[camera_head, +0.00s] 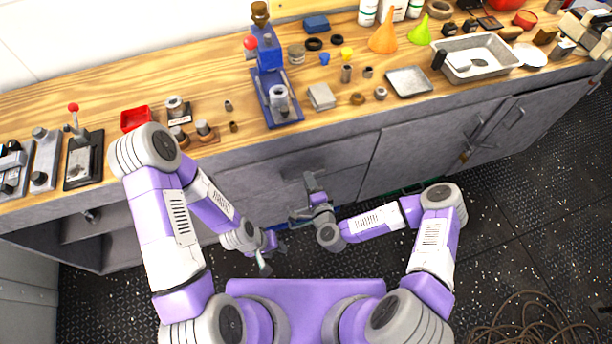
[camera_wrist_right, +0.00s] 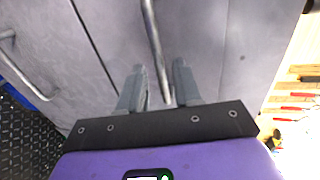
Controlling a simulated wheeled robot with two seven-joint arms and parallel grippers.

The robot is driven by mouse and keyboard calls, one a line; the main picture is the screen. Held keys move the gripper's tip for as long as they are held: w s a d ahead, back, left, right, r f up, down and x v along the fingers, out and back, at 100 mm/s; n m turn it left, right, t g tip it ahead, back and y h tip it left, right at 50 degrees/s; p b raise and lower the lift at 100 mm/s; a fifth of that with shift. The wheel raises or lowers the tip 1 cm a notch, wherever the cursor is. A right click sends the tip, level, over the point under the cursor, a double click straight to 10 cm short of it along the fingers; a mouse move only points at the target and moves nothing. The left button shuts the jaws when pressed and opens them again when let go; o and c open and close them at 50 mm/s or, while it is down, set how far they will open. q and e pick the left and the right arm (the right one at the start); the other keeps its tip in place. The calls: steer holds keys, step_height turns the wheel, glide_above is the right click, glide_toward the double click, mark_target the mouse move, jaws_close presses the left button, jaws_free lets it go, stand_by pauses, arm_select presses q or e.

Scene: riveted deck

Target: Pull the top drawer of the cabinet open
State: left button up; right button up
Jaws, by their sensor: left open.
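The grey cabinet's top drawer (camera_head: 345,158) lies just under the wooden worktop; its front looks flush and closed. Its metal bar handle (camera_wrist_right: 153,42) shows in the right wrist view, running down between the fingers of my right gripper (camera_wrist_right: 163,88). Those fingers are apart, with a gap visible beside the bar, so they are around the handle rather than clamped on it. In the head view my right gripper (camera_head: 311,183) is at the drawer front and covers much of the handle. My left gripper (camera_head: 272,258) is open and empty, low in front of the cabinet.
A second handle (camera_wrist_right: 25,75) shows on the lower front. The worktop (camera_head: 215,95) above carries a blue press (camera_head: 270,60), a red bin (camera_head: 135,118) and trays. Cabinet doors (camera_head: 425,145) stand to the right. Dark floor (camera_head: 480,230) is clear there, with cables at the lower right.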

steer(key=shift+b+x, duration=0.3)
steer(key=shift+x, duration=1.45)
jaws_close()
